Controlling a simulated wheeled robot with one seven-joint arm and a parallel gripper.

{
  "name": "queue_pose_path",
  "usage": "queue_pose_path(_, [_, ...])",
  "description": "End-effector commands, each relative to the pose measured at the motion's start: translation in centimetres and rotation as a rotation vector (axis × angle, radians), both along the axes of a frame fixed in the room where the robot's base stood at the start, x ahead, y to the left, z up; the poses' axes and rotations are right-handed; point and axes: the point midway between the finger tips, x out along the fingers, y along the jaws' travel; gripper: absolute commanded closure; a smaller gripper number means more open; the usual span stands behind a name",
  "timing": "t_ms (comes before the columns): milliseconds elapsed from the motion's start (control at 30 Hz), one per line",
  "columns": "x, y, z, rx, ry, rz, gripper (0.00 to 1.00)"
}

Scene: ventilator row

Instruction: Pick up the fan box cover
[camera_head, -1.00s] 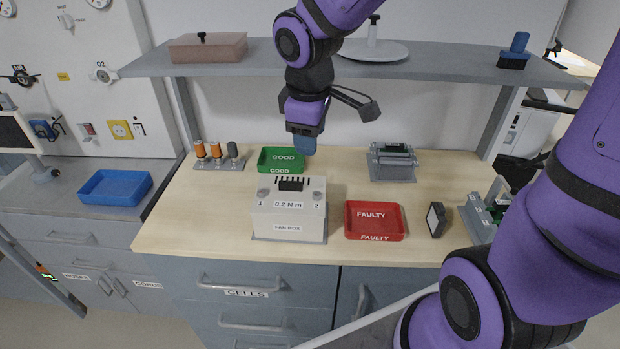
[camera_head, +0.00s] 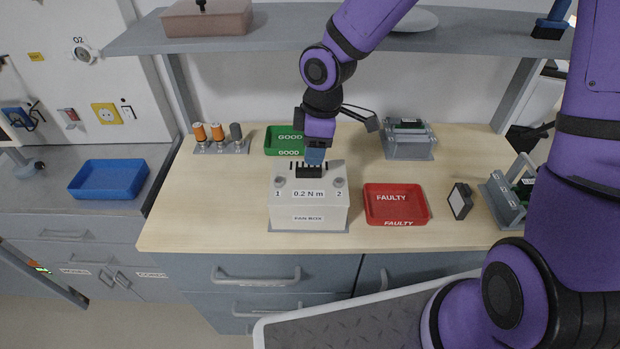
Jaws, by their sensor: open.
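The fan box (camera_head: 309,205) is a light grey box on the workbench, marked "FAN BOX" and "0.2 N m". Its cover (camera_head: 291,181) is the top face, with dark slots, a black handle block (camera_head: 309,172) in the middle and round screws marked 1 (camera_head: 280,182) and 2 (camera_head: 339,182). My gripper (camera_head: 315,158) points down just above and behind the black handle. Its blue fingers overlap the handle's back edge in the picture, so I cannot tell whether they touch it. The gap between the fingers is hidden. The cover sits on the box.
A green GOOD tray (camera_head: 272,146) lies behind the box and a red FAULTY tray (camera_head: 396,220) to its right. A dark small fan-like block (camera_head: 460,201) and grey fixtures (camera_head: 409,138) stand further right. A shelf (camera_head: 270,43) overhangs the back. Screwdrivers (camera_head: 217,133) stand at back left.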

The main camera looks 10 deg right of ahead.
Motion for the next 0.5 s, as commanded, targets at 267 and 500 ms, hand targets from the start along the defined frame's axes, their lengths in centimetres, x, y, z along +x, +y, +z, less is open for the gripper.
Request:
queue_pose_path(267, [0.0, 0.2, -1.6, 0.000, 0.002, 0.000, 0.53])
queue_pose_path(500, [0.2, 0.8, -4.6, 0.000, 0.003, 0.002, 0.53])
